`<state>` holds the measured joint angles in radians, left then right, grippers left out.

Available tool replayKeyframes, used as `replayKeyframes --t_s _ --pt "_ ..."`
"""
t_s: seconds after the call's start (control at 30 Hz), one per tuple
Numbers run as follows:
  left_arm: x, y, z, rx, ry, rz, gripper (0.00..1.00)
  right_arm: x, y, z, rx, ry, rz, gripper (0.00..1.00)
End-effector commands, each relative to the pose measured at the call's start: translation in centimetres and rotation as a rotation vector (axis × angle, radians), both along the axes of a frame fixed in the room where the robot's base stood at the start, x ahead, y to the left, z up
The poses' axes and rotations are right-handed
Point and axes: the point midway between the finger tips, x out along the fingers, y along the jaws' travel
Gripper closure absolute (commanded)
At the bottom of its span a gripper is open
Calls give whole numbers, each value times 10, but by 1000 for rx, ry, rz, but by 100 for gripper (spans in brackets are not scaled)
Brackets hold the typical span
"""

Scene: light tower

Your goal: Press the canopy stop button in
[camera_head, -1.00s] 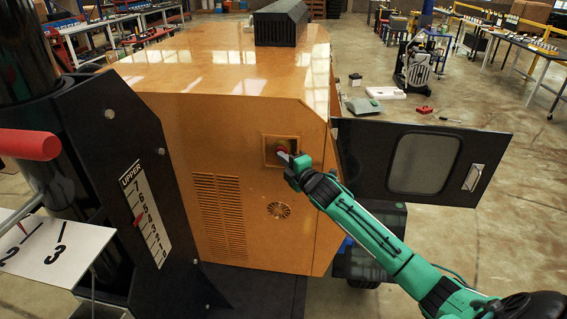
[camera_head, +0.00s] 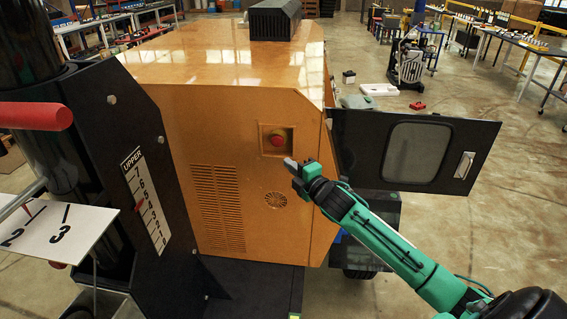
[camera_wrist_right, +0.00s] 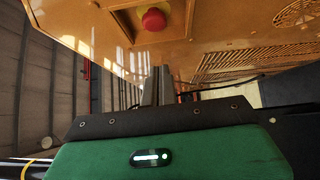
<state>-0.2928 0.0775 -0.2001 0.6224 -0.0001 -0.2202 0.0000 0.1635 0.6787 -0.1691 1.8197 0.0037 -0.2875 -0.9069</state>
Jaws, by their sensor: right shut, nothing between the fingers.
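The red canopy stop button (camera_head: 278,138) sits in a square recess on the end panel of the orange canopy (camera_head: 235,115). It is uncovered in the head view, and it also shows at the top of the right wrist view (camera_wrist_right: 155,18). My right gripper (camera_head: 289,161) is shut and empty. Its fingertips are apart from the button, a little below and to the right of it in the head view. In the right wrist view the closed fingers (camera_wrist_right: 157,85) point up toward the canopy. My left gripper is not in view.
A dark open door (camera_head: 410,150) with a window stands out to the right of the canopy. A black mast plate with a numbered scale (camera_head: 145,200) stands to the left.

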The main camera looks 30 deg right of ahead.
Motion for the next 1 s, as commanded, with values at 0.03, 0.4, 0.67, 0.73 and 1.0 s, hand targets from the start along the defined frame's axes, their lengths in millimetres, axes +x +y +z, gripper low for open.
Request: replayKeyframes --t_s 0.03,0.4,0.67,0.73,1.0 --pt "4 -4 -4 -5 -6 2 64 -8 -1 -3 -2 1 1 100" --pt "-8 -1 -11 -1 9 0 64 -36 -4 -1 -1 0 0 100" --pt "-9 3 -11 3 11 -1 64 -36 -4 0 0 0 0 100" --pt "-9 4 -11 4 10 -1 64 -36 -4 0 0 0 0 100" --pt "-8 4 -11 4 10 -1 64 -36 -4 0 0 0 0 100"
